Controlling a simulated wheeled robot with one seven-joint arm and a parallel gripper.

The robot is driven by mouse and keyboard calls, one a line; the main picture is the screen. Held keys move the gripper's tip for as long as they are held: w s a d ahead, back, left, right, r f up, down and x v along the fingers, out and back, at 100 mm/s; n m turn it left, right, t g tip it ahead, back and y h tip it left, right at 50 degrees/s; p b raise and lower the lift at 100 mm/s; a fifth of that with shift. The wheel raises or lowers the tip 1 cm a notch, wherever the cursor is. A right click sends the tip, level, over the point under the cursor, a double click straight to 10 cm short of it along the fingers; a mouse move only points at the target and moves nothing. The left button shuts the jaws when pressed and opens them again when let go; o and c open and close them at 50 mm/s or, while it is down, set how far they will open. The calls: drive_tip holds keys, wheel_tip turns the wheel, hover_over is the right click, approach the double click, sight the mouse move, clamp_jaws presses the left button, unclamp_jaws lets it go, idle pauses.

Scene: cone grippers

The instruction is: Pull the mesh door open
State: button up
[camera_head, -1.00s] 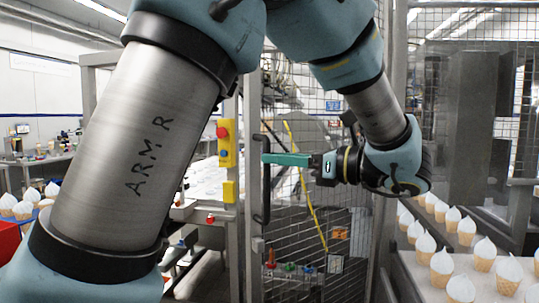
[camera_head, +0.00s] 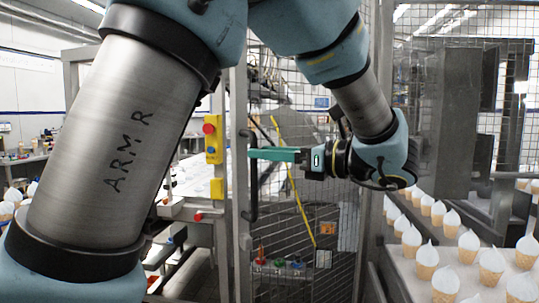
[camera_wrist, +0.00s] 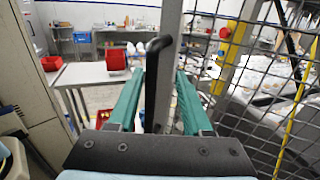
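The mesh door (camera_head: 300,215) stands right of a grey post, with a yellow cable behind its wires. Its black upright bar handle (camera_head: 252,190) is on the door's left edge. My gripper (camera_head: 252,154), with green fingers, reaches in from the right at the handle's upper part. In the wrist view the handle (camera_wrist: 152,85) stands between the two fingers, and gaps show on both sides, so my gripper (camera_wrist: 158,75) is open around it. The door's frame post (camera_wrist: 166,60) is just behind the handle. The door looks closed in the head view.
A yellow box with a red button (camera_head: 213,140) is on the post left of the door. Cones with white tops (camera_head: 467,247) stand on a counter (camera_head: 405,268) at the right. In the wrist view a grey cabinet (camera_wrist: 30,75) is close at the left.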

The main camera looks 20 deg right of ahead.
wheel_tip(320, 180, up, 10)
drive_tip(key=shift+b, duration=0.45)
drive_tip(key=shift+f, duration=0.1)
